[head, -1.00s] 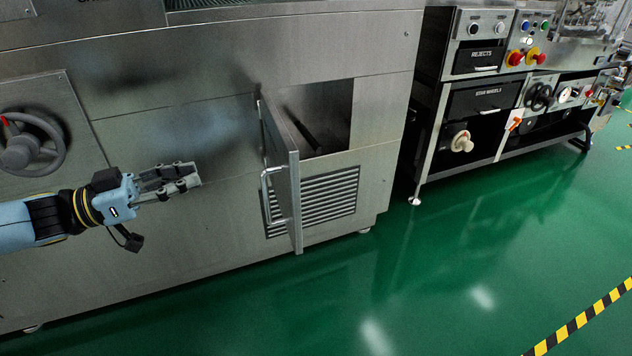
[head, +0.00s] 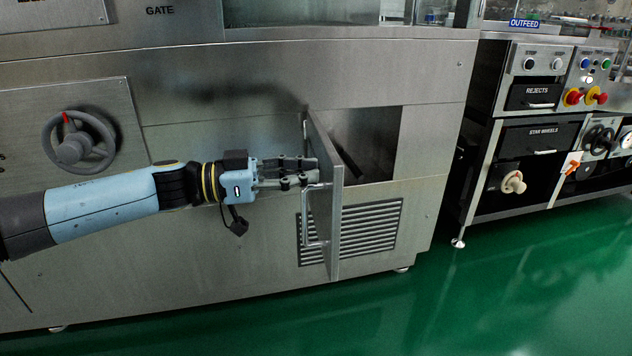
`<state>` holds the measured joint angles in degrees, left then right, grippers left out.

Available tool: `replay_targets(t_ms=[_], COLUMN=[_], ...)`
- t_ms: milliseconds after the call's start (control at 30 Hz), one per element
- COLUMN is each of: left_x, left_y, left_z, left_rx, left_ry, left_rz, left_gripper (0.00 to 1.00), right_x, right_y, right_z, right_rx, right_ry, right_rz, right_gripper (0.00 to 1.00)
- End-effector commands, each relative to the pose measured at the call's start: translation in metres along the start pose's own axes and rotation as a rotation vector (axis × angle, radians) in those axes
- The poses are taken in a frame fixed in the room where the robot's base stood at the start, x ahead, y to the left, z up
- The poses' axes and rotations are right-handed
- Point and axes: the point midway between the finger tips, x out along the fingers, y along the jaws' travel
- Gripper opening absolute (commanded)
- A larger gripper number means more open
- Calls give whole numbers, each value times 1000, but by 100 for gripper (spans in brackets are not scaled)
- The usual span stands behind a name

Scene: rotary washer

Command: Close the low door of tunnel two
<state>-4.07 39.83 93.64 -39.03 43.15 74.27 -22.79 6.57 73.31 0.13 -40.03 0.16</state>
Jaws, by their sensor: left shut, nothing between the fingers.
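The low door (head: 328,215) is a steel panel hinged at its left edge. It stands open, swung out from the machine front, with a bar handle (head: 307,228) on its left-facing side. To its right shows the dark opening (head: 372,145) in the steel cabinet. My left gripper (head: 312,170) is shut and empty, pointing right. Its fingertips overlap the upper part of the door's left-facing side, by the top of the handle; I cannot tell whether they touch. My right gripper is not in view.
A louvred vent (head: 370,232) lies below the opening. A handwheel (head: 78,143) juts from a panel at the left. A frame with drawers, knobs and red buttons (head: 540,130) stands at the right. Green floor (head: 430,315) is clear in front.

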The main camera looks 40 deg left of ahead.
Motion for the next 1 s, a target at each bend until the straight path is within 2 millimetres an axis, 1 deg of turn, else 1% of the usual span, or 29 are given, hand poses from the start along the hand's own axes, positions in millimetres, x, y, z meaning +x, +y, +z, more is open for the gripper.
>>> replay_targets(t_ms=[100, 200, 400, 733, 767, 867, 967, 1000], left_x=[12, 18, 20, 23, 24, 32, 45, 52], left_y=[0, 0, 0, 0, 0, 1, 1, 0], left_z=[2, 1, 0, -1, -2, -3, -5, -6], left_rx=[-1, -1, 1, -1, -1, -2, -2, -3], left_ry=[1, 0, 0, 1, 2, 5, 7, 8], left_rz=[1, 1, 1, -8, -12, -34, -70, -89], left_gripper=[0, 0, 0, 0, 0, 0, 0, 0], right_x=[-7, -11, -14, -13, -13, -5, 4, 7], right_y=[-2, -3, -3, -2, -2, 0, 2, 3], right_z=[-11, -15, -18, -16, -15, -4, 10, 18], right_rx=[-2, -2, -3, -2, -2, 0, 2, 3], right_ry=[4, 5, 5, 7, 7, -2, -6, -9], right_rz=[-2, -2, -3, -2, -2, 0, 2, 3], right_gripper=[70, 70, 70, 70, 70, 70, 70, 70])
